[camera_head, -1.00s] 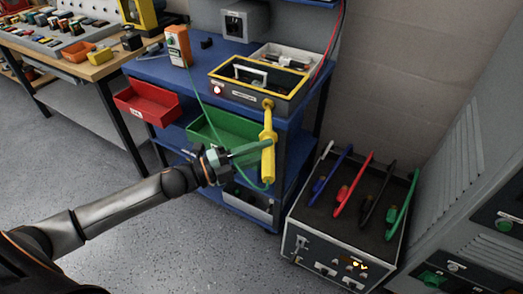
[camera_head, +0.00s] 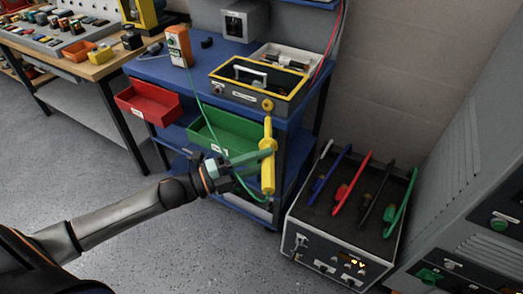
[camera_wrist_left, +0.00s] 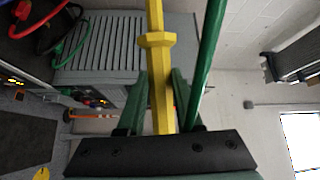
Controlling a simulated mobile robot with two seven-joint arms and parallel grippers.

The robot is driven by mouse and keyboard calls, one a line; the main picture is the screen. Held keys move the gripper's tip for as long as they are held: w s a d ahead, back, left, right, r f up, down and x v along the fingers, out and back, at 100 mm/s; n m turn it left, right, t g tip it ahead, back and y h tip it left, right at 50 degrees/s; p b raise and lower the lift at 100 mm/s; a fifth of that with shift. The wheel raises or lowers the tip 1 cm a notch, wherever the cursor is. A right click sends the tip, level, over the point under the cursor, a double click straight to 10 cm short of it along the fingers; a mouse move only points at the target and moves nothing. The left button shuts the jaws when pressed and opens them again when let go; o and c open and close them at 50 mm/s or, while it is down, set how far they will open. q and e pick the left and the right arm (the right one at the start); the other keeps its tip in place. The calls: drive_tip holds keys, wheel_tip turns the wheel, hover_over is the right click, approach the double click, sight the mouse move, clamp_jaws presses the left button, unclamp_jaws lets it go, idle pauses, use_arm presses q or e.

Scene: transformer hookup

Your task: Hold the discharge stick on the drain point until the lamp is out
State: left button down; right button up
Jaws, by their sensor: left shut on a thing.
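The yellow discharge stick (camera_head: 267,165) stands upright in front of the blue cart, and it also shows in the left wrist view (camera_wrist_left: 156,80). My left gripper (camera_head: 268,150) is shut on its shaft. The stick's top end is just below the yellow round drain point (camera_head: 268,105) on the front of the yellow-rimmed grey box (camera_head: 240,96); they look slightly apart. The small lamp (camera_head: 217,88) on the box front looks unlit. A green lead (camera_head: 200,105) runs from the orange-and-white clamp device (camera_head: 178,47) down past my gripper to the stick's lower end. My right gripper is out of view.
A red bin (camera_head: 147,103) and a green bin (camera_head: 228,135) hang on the blue cart. A dark-topped cabinet (camera_head: 345,215) with several coloured leads stands to the right, near grey cabinets. Open floor lies at the front left.

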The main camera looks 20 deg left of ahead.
use_arm(q)
drive_tip(key=s, duration=0.1)
drive_tip(key=s+d+p, duration=0.1)
drive_tip(key=s+p, duration=0.1)
drive_tip(key=shift+s+d+r, duration=0.25)
drive_tip(key=shift+s+d, duration=0.1)
drive_tip(key=shift+s, duration=0.05)
